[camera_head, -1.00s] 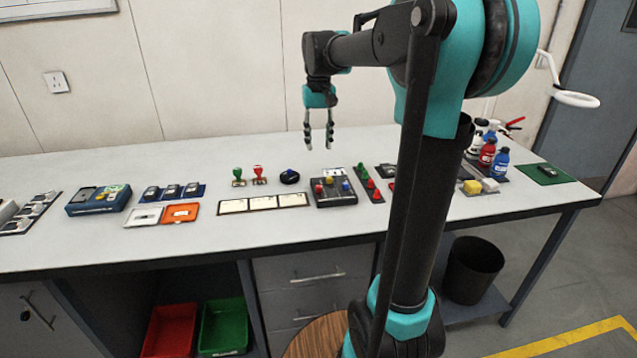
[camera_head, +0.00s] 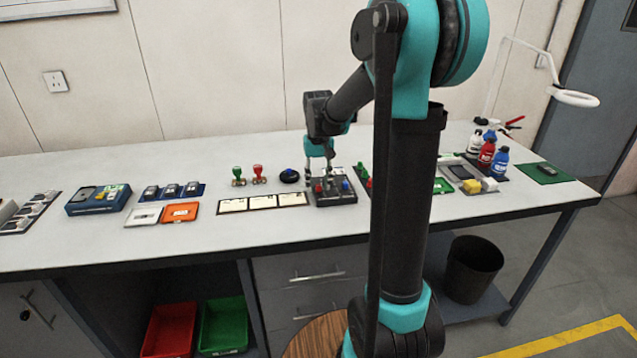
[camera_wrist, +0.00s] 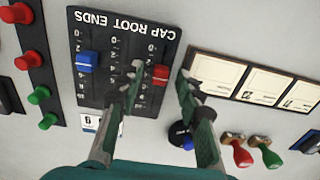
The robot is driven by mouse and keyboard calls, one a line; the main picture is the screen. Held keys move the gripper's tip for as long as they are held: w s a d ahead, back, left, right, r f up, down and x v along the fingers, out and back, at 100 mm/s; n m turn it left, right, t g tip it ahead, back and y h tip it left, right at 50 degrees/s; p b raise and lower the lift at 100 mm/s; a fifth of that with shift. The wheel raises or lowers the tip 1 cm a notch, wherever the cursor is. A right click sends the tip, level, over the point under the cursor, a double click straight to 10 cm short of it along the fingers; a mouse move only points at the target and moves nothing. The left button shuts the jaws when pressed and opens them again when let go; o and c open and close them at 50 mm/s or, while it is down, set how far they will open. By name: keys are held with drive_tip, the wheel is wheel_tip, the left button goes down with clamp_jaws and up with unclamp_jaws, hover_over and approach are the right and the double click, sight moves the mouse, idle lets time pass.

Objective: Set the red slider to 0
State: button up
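A dark slider panel (camera_head: 335,199) lies on the bench below my gripper. In the wrist view the panel (camera_wrist: 112,22) appears upside down, lettered CAP ROOT ENDS, with scales from 0 near the lettering to 10 at the far end. The red slider (camera_wrist: 160,73) sits partway along its slot; its exact reading is unclear. The blue slider (camera_wrist: 87,61) is to its left. The yellow slider is hidden, probably by a finger. My gripper (camera_wrist: 162,80) is open, its fingertips on either side of the red slider, with no clear contact. The gripper also shows in the head view (camera_head: 319,178).
A strip of red and green buttons (camera_wrist: 38,74) lies left of the panel in the wrist view; framed white cards (camera_wrist: 262,83) lie right. Green and red stamps (camera_head: 258,174) and a round black base with a blue knob (camera_head: 289,176) stand close by. The front bench strip is clear.

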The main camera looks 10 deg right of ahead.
sight(320, 197)
clamp_jaws()
idle(0.3)
drive_tip(key=shift+s, duration=1.6)
unclamp_jaws()
